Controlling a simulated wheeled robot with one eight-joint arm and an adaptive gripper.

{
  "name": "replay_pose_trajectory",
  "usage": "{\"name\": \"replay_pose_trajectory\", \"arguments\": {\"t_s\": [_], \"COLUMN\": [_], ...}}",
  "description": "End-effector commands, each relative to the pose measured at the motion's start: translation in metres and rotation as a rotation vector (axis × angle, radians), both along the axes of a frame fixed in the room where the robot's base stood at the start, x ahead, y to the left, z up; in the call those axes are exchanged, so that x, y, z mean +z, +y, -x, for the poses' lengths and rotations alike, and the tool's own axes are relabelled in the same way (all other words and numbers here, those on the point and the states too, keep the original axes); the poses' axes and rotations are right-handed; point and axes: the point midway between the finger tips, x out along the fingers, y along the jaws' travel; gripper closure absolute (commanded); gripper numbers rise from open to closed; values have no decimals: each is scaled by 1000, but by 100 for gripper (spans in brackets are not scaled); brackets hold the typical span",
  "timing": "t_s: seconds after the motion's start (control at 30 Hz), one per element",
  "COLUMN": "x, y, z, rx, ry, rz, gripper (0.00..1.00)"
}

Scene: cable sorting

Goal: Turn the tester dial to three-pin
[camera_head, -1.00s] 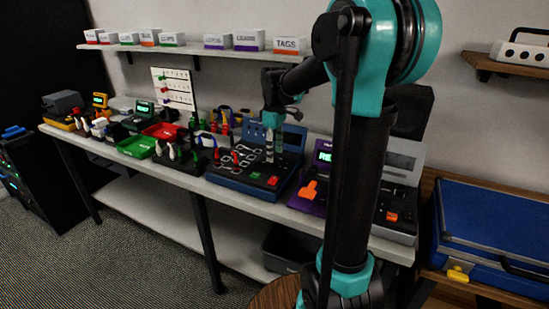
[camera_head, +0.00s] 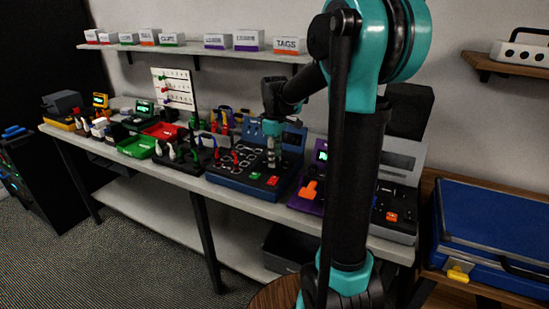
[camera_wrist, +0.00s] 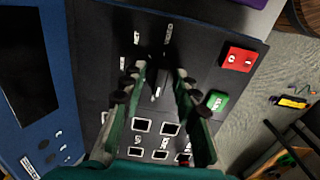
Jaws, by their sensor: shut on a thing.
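The tester (camera_head: 232,184) is a blue case with a black panel on the bench, just left of the purple device. My gripper (camera_head: 271,163) points down onto its panel. In the wrist view, my gripper (camera_wrist: 158,82) has its two green fingers with dark pads on either side of the tester dial (camera_wrist: 156,94), shut on it. A light pointer line shows on the dial between the fingers; much of the dial is hidden. Pale labels stand around it, too small and blurred to read, so I cannot tell which setting it points to.
A red button (camera_wrist: 238,57) and a green button (camera_wrist: 217,101) sit right of the fingers in the wrist view. Several sockets (camera_wrist: 142,125) lie below the dial. The purple device (camera_head: 310,190) stands close on the right; cable stands and a green tray (camera_head: 136,146) crowd the left.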

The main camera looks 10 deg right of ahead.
Motion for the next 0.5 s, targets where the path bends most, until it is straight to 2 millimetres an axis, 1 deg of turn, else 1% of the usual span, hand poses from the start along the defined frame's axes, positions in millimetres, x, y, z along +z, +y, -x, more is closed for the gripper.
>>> {"name": "replay_pose_trajectory", "arguments": {"t_s": [0.27, 0.5], "x": [0, 0], "y": [0, 0], "z": [0, 0], "rx": [-32, -161], "ry": [0, 0], "rz": [0, 0], "gripper": [99, 99]}}
